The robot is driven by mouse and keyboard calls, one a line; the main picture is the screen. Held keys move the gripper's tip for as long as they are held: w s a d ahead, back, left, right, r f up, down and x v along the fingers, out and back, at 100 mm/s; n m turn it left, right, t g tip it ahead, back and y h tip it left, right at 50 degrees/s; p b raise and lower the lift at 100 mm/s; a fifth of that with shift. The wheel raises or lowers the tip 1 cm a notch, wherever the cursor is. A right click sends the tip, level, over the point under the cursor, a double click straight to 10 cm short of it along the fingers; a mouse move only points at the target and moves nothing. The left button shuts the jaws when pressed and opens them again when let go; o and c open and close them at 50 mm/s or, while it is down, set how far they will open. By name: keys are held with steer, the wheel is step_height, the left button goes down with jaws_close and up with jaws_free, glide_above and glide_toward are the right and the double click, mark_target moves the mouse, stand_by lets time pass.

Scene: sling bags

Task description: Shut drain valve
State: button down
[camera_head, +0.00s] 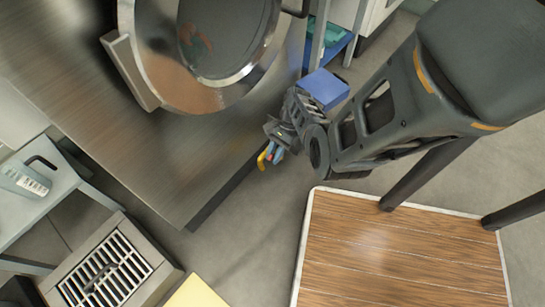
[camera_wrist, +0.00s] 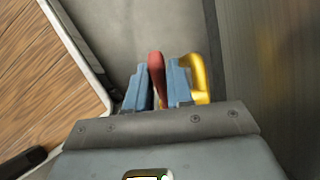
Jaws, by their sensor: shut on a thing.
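The drain valve shows as a yellow curved pipe (camera_head: 263,160) low at the side of the large steel machine. In the wrist view the yellow pipe (camera_wrist: 205,78) stands just right of my fingers. Its red handle (camera_wrist: 156,67) lies between the two blue fingertips. My gripper (camera_head: 273,152) is shut on the red handle, and it also shows in the wrist view (camera_wrist: 159,88). My fingers hide the lower part of the handle and where it joins the pipe.
The steel machine (camera_head: 170,150) with a round door (camera_head: 225,45) fills the upper left. A wooden platform with a pale rim (camera_head: 304,240) lies at the lower right. A floor drain grate (camera_head: 105,270) and a side table holding a jug (camera_head: 25,180) are at the left. Grey floor between is clear.

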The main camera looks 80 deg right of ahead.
steer(key=shift+d+y, duration=0.15)
steer(key=shift+y, duration=0.15)
steer(key=c, duration=1.1)
jaws_free()
steer(key=shift+r, duration=0.1)
steer(key=shift+p+v, duration=1.1)
steer(key=shift+v, duration=2.8)
steer(key=shift+s, duration=0.2)
